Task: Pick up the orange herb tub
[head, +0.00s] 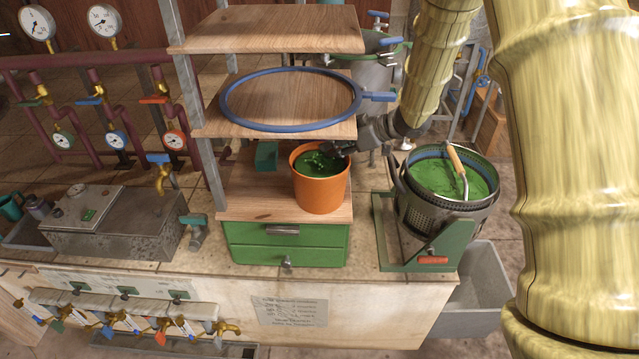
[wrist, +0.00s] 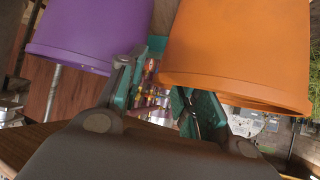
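The orange herb tub (head: 321,192) stands upright on the lowest wooden board of the shelf, with dark green herbs inside. In the wrist view the orange tub (wrist: 240,45) fills the upper right. My gripper (head: 343,147) is at the tub's right rim in the head view. In the wrist view my gripper (wrist: 160,90) has its fingers apart, with background showing between them. The right finger is partly hidden by the orange tub's rim; the left finger is in the gap beside a purple tub (wrist: 92,30). I cannot tell whether a finger touches the orange tub.
A shelf board (head: 215,122) bearing a blue ring (head: 228,100) hangs close above the tub. A green drawer unit (head: 285,245) is below. A perforated basket (head: 420,212) with green herbs stands to the right. A green block (head: 266,156) is left of the tub.

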